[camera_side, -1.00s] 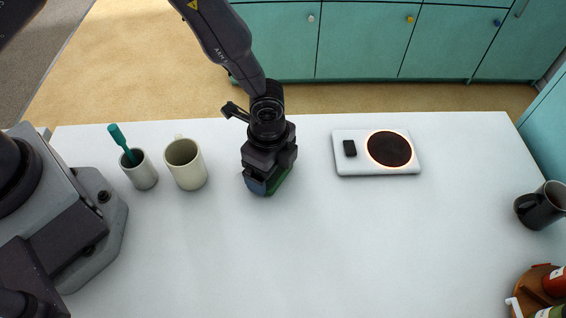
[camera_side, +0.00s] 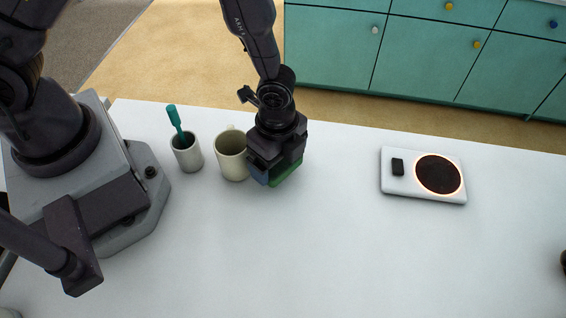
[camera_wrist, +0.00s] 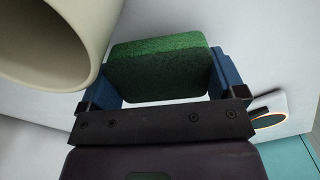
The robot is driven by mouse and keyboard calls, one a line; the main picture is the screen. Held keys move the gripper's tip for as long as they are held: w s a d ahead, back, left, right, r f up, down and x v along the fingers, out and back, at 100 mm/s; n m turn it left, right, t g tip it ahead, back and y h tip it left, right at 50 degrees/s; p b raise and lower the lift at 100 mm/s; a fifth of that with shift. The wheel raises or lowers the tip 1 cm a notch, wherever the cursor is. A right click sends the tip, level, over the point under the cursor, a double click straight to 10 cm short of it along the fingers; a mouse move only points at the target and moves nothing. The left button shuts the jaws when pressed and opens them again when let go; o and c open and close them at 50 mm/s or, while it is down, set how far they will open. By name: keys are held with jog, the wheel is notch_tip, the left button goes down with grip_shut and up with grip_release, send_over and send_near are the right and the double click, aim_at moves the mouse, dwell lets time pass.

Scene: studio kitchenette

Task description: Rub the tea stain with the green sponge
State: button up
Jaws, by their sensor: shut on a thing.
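My gripper (camera_side: 274,170) is shut on the green sponge (camera_side: 287,173), low at the table top and just right of the cream mug. In the wrist view the sponge (camera_wrist: 160,68) sits between the two blue fingers. From the side, my gripper hides much of the sponge, and I cannot tell whether the sponge touches the table. I see no tea stain in either view.
The cream mug (camera_side: 231,160) stands close beside my gripper, also large at the wrist view's upper left (camera_wrist: 50,35). A pale cup (camera_side: 187,155) with a teal-handled tool (camera_side: 174,120) stands further left. A hotplate (camera_side: 410,184) with a glowing ring lies right. The white table (camera_side: 330,250) is clear in front.

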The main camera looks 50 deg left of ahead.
jog(key=shift+r, duration=2.7)
